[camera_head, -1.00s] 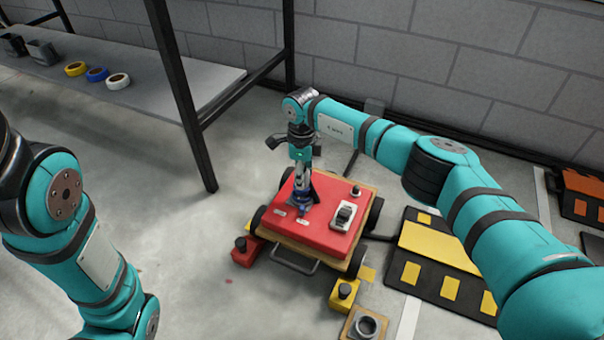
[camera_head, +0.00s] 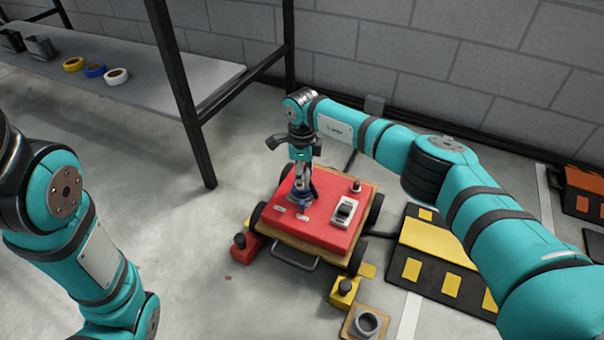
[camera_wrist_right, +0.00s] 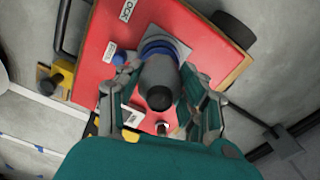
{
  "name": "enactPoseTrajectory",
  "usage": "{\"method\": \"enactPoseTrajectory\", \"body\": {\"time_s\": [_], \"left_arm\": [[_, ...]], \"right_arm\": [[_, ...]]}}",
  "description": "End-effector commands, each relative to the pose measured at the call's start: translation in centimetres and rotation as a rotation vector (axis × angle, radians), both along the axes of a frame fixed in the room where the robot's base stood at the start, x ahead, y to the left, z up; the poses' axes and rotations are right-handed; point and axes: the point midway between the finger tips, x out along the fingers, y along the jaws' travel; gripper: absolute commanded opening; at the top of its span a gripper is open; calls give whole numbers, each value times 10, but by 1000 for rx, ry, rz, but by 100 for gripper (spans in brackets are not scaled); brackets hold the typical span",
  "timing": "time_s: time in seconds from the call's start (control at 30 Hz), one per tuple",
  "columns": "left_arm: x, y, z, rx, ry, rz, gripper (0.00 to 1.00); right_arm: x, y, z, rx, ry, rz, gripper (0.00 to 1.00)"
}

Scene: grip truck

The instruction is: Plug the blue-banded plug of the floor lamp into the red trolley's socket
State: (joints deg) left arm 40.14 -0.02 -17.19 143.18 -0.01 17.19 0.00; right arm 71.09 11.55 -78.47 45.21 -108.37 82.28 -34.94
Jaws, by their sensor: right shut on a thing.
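The red trolley (camera_head: 330,231) stands on the floor in the middle of the head view, its red top also filling much of the right wrist view (camera_wrist_right: 95,80). My right gripper (camera_head: 301,197) points down over the left part of that top. In the right wrist view my right gripper (camera_wrist_right: 160,85) is shut on the grey plug (camera_wrist_right: 158,80), whose blue band (camera_wrist_right: 158,47) shows at its far end. The band is at a grey square socket plate (camera_wrist_right: 182,48); I cannot tell how deep the plug sits. My left gripper is out of view; only my left arm shows.
A black-and-yellow cable ramp (camera_head: 435,250) lies right. A shelf (camera_head: 150,85) with tape rolls stands at left.

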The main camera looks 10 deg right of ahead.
Motion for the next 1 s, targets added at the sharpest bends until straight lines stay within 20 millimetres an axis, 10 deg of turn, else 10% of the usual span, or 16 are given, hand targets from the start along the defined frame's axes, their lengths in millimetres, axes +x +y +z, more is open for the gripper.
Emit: {"method": "enactPoseTrajectory", "body": {"time_s": [0.4,0.43,0.5,1.0], "left_arm": [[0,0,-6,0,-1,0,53],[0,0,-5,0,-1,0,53],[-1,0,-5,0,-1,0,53],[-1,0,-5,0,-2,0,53]], "right_arm": [[0,0,-8,0,0,0,0],[0,0,-7,1,0,0,42],[0,0,-7,1,0,0,52],[0,0,-7,0,0,0,81]]}}
